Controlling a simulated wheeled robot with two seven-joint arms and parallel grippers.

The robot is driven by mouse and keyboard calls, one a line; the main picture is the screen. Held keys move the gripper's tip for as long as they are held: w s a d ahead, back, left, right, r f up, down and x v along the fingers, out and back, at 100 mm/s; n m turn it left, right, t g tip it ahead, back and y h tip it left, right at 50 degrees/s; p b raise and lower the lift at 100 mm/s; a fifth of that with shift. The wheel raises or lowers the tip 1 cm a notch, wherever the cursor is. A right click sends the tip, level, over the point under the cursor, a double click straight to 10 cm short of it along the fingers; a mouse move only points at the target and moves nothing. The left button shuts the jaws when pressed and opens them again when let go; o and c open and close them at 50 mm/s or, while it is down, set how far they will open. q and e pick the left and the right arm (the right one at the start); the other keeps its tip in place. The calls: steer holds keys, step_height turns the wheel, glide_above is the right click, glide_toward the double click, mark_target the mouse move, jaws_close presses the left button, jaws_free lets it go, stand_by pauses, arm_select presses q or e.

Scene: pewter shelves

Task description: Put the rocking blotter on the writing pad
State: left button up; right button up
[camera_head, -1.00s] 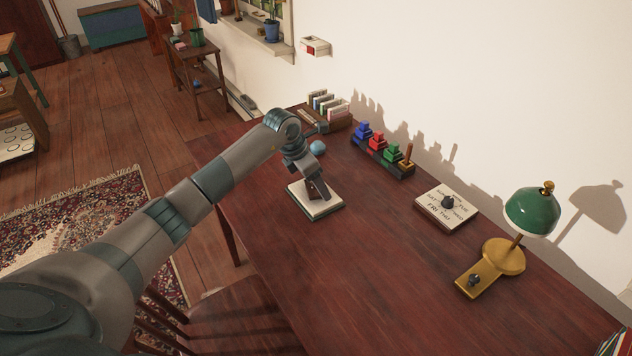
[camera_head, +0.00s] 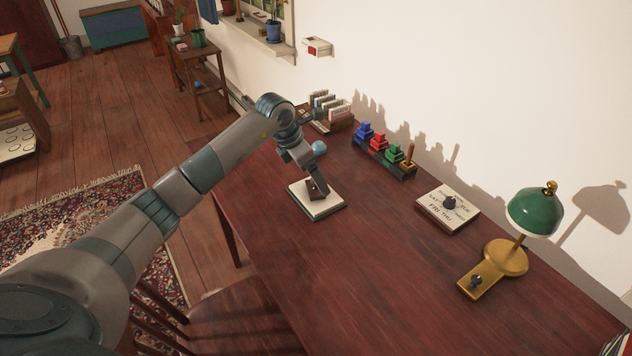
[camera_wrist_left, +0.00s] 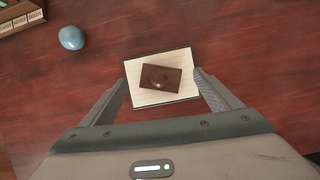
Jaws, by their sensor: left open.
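The writing pad (camera_head: 328,209) is a cream rectangle with a dark green edge, lying flat on the desk. The rocking blotter (camera_head: 314,193), dark brown with a round knob, rests on the pad. In the left wrist view the blotter (camera_wrist_left: 160,78) lies near the middle of the pad (camera_wrist_left: 150,98), slightly turned, with cream showing around it. My left gripper (camera_head: 319,182) is open and empty just above the blotter. In the wrist view its fingers (camera_wrist_left: 161,80) are spread on either side of the blotter and look apart from it. My right gripper is not in view.
A blue ball-like object (camera_head: 319,147) and a card box (camera_head: 335,117) sit behind the pad. Colored stacked blocks (camera_head: 379,143), a calendar block (camera_head: 447,208) and a green lamp (camera_head: 532,212) line the wall side. The desk's (camera_head: 370,270) front middle is clear.

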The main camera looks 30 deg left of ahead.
arm_select(q)
steer(key=b+v, duration=0.1)
steer(key=v, duration=0.6)
steer(key=shift+s+r, duration=0.15)
steer(key=shift+r, duration=0.2)
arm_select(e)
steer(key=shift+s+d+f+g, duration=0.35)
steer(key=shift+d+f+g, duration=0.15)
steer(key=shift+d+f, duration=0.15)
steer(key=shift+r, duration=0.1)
arm_select(q)
steer(key=shift+a, duration=0.1)
